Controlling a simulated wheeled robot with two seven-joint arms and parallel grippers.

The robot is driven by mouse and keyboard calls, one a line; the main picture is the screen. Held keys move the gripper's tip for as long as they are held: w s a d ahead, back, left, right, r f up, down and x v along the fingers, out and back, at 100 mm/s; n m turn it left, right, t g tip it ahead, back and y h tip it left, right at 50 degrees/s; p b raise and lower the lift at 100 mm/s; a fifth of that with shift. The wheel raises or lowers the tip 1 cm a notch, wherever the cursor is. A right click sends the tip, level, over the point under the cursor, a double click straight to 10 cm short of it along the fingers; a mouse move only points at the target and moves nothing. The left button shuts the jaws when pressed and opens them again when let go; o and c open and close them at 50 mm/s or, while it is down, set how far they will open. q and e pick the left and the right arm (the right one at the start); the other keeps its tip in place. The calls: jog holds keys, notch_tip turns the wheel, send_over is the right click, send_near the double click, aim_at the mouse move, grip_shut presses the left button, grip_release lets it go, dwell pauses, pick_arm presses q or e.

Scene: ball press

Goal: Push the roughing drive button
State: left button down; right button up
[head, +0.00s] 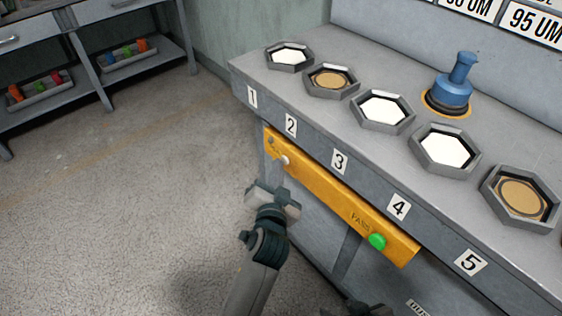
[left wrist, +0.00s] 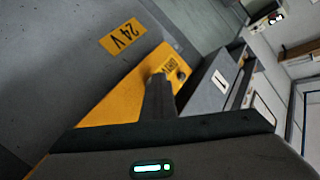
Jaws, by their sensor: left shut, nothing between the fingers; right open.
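A yellow panel (head: 325,190) runs along the front of the grey bench. A small white button (head: 284,160) is at its left end beside small lettering, and a green button (head: 377,241) is at its right end. I cannot read which is the roughing drive button. My left gripper (head: 280,190) is shut and empty, low in front of the panel's left end, just below the white button. In the left wrist view the shut fingers (left wrist: 160,92) overlap the lettered end of the yellow panel (left wrist: 118,100); no button shows clearly, and contact cannot be told. Only a dark sliver of my right gripper (head: 370,309) shows at the bottom edge.
The bench top (head: 325,60) holds several numbered hexagonal trays and a blue knobbed piece (head: 455,85). A shelf (head: 140,65) with small coloured items stands at the upper left. The floor (head: 120,200) left of my arm is clear.

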pick_arm(q)
jog(key=shift+r, duration=0.15)
jog(key=shift+s+a+p, duration=0.1)
jog(key=shift+s+p, duration=0.05)
jog(key=shift+p, duration=0.25)
jog(key=shift+a, duration=0.1)
dwell(0.3)
jog(key=shift+s+a, duration=0.1)
jog(key=s+a+p, duration=0.1)
jog(key=a, duration=0.1)
jog(key=s+a+p, duration=0.1)
jog(key=s+a, duration=0.1)
jog(key=shift+s+a+p, duration=0.2)
jog(key=shift+a+p, duration=0.1)
jog(key=shift+a, duration=0.05)
dwell(0.5)
